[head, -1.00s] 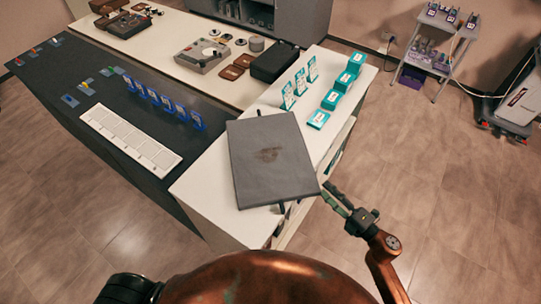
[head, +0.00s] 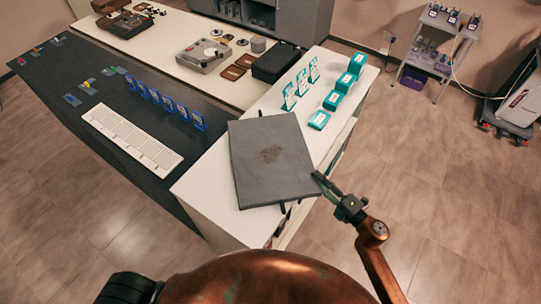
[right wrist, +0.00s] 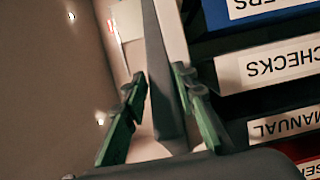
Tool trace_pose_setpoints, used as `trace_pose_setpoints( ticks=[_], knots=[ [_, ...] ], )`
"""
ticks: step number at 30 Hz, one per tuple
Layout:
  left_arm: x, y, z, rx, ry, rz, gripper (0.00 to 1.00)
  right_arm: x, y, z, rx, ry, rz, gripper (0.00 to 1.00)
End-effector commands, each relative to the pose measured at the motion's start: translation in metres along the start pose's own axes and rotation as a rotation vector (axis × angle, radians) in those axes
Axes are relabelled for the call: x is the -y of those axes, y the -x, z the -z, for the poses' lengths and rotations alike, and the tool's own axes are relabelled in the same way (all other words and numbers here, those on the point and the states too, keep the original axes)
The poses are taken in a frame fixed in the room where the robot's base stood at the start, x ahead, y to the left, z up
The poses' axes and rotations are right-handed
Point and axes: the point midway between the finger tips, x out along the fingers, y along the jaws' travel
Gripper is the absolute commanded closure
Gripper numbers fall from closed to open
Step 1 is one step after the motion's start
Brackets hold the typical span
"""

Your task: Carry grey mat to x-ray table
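The grey mat (head: 272,158) lies flat on the white counter (head: 205,180), its near edge reaching the counter's near right edge. It has a dark mark in its middle. My right gripper (head: 324,182) is at the mat's near right corner. In the right wrist view its two green fingers (right wrist: 158,112) stand apart, with the dark grey edge of the mat (right wrist: 160,75) between them. A gap shows on the left finger's side; contact on the other side is unclear. My left gripper is in neither view. I cannot tell which surface is the x-ray table.
Teal boxes (head: 344,82) and upright teal cards (head: 302,82) stand behind the mat. A dark table (head: 70,85) at left holds blue stands (head: 165,103) and a white panel (head: 130,138). Labelled binders (right wrist: 270,66) sit below the counter. Open floor lies right.

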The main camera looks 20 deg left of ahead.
Motion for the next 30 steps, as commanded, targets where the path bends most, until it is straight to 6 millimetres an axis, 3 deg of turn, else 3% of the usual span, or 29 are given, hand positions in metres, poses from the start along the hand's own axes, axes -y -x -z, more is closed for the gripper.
trace_pose_setpoints(
  ticks=[10,24,30],
  knots=[
    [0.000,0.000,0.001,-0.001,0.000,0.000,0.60,0.000,0.000,0.000,0.000,0.000,0.000,0.99],
    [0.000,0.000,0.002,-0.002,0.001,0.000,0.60,-0.002,0.000,0.000,-0.001,0.000,-0.002,1.00],
    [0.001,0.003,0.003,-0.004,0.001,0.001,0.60,-0.014,0.000,0.000,-0.002,0.003,-0.003,1.00]
  ],
)
